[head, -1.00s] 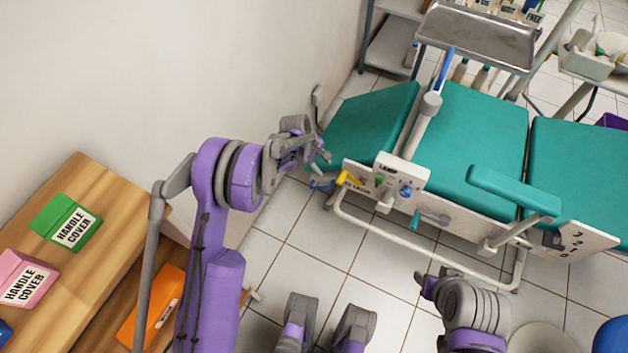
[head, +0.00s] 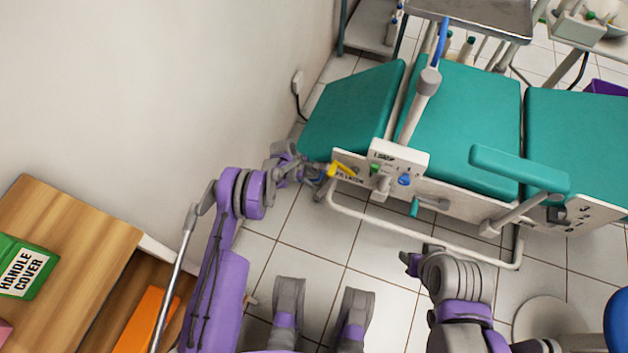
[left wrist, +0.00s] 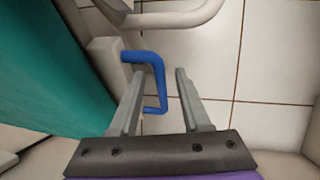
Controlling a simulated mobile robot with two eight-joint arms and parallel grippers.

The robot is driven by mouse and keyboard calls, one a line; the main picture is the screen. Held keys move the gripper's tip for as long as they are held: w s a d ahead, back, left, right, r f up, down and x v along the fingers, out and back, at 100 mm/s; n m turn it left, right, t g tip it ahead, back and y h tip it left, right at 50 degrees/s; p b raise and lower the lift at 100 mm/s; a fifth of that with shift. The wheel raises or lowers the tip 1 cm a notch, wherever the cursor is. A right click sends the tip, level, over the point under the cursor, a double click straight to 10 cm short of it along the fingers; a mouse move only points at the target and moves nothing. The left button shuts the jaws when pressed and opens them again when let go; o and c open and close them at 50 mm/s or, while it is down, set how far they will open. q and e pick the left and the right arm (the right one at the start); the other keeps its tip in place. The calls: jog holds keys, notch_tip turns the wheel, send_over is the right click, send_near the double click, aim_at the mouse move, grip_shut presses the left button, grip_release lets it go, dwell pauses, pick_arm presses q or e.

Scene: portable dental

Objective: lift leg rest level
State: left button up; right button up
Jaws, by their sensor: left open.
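The leg rest (head: 352,108) is the teal panel at the left end of the dental chair, tilted down away from the seat. In the left wrist view a blue U-shaped lever (left wrist: 157,62) sticks out from the chair's pale side bracket. My left gripper (head: 318,172) is beside the leg rest's near side; it also shows in the left wrist view (left wrist: 158,76). It is open, with the lever's outer bar between its fingers and no clear grip. In the head view the gripper mostly hides the lever. My right gripper (head: 412,263) is low, apart from the chair; its jaws are unclear.
A yellow lever (head: 343,169) sits close right of my left gripper, beside a white control panel (head: 398,160) with knobs. A pale frame tube (head: 420,238) runs below the chair. A wooden shelf (head: 70,255) stands at left. The tiled floor between is clear.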

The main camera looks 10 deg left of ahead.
pick_arm(q)
jog(key=shift+x, duration=1.1)
grip_shut()
dwell(0.7)
